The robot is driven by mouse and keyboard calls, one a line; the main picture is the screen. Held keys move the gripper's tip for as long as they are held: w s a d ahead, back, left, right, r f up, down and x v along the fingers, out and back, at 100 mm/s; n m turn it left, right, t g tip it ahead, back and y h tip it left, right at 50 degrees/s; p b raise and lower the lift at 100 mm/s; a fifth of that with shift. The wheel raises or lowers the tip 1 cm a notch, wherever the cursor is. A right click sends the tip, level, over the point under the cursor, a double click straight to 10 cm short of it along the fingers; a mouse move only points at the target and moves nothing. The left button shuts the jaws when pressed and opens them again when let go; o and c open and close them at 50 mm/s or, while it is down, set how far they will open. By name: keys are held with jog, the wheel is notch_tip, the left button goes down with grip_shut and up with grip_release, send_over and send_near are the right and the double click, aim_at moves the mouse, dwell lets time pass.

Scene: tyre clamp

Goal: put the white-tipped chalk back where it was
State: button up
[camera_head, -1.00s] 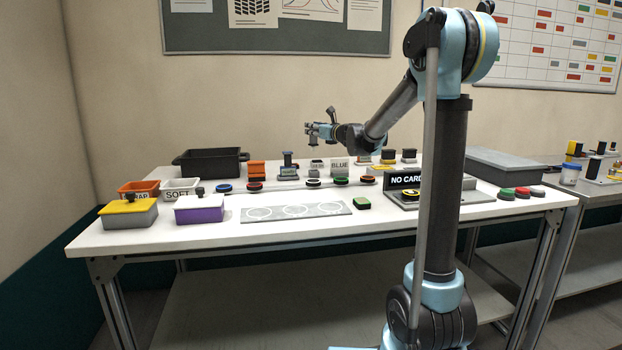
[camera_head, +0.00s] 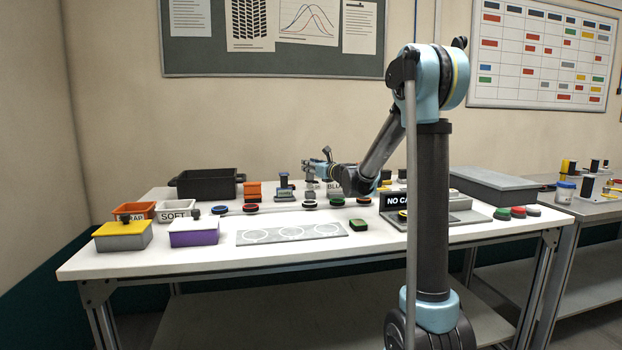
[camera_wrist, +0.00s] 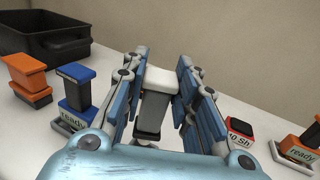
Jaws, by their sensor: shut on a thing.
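In the wrist view, my gripper (camera_wrist: 158,92) is shut on a grey and black block with a white end, which looks like the white-tipped chalk (camera_wrist: 152,106). The fingers press it from both sides. In the head view, my gripper (camera_head: 309,172) is low over the back row of the table, close above small stands. The held chalk is too small there to make out clearly.
A blue block on a "ready" stand (camera_wrist: 76,95) and an orange block (camera_wrist: 28,78) stand left of my gripper. A black bin (camera_head: 206,184) is behind left.

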aim_at(312, 175)
jog(key=shift+f, duration=1.8)
jog(key=shift+f, duration=0.3)
jog(key=o, duration=0.9)
jog(key=shift+r, duration=0.25)
jog(key=v, duration=1.2)
